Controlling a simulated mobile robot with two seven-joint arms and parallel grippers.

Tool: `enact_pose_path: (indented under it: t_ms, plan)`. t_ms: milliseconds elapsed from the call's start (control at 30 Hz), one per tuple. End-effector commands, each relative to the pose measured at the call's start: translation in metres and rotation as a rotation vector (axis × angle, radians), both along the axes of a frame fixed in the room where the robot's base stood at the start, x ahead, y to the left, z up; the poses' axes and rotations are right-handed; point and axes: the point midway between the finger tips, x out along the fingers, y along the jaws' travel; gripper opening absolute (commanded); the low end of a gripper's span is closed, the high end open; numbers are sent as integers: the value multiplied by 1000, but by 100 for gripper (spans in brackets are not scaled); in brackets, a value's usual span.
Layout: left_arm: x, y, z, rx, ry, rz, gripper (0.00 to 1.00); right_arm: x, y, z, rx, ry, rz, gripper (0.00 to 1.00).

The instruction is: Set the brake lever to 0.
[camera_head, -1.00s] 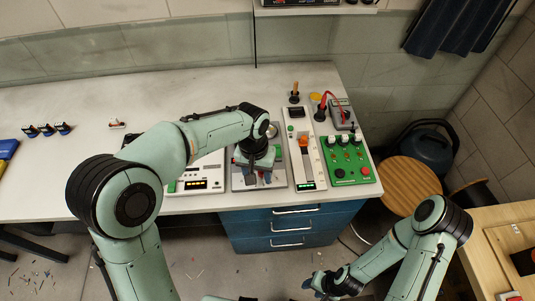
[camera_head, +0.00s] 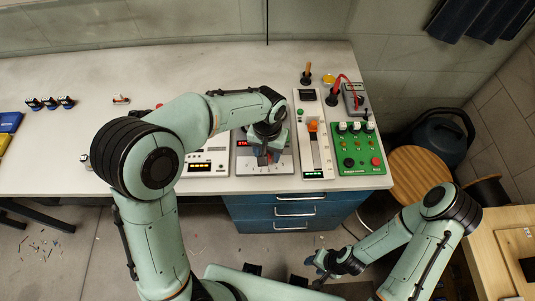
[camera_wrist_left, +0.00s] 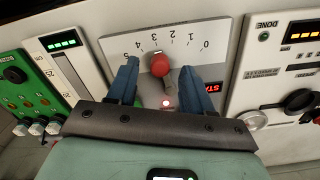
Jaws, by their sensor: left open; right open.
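The brake lever's red ball knob (camera_wrist_left: 160,65) shows in the left wrist view, near the 3 of a 0 to 5 scale (camera_wrist_left: 172,40) that appears upside down. My left gripper (camera_wrist_left: 160,78) is open, with one blue finger on each side of the knob; I cannot tell whether either touches it. In the head view my left gripper (camera_head: 265,156) is over the grey lever panel (camera_head: 284,167) and hides the knob. A red display on the panel is partly covered by a finger. My right gripper (camera_head: 318,262) is open and empty, low in front of the bench.
A white slider panel (camera_head: 325,152) and a green control box (camera_head: 357,168) stand right of the lever panel. A white device with an orange display (camera_head: 208,160) stands left. A wooden stool (camera_head: 415,170) is beyond the bench's right end.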

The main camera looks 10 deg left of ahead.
Motion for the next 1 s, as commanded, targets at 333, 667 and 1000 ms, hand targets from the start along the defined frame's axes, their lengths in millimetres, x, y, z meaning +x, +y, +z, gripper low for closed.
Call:
enact_pose_path:
  t_ms: [333, 667, 1000]
  plan:
    - [0, 0, -16, 0, -1, 0, 51, -1, 0, -1, 0, 1, 0, 46]
    - [0, 0, -16, 0, -1, 0, 0, -1, 0, -1, 0, 1, 0, 46]
    - [-1, 2, -16, -1, -1, -33, 0, -1, 0, -2, 0, 1, 0, 46]
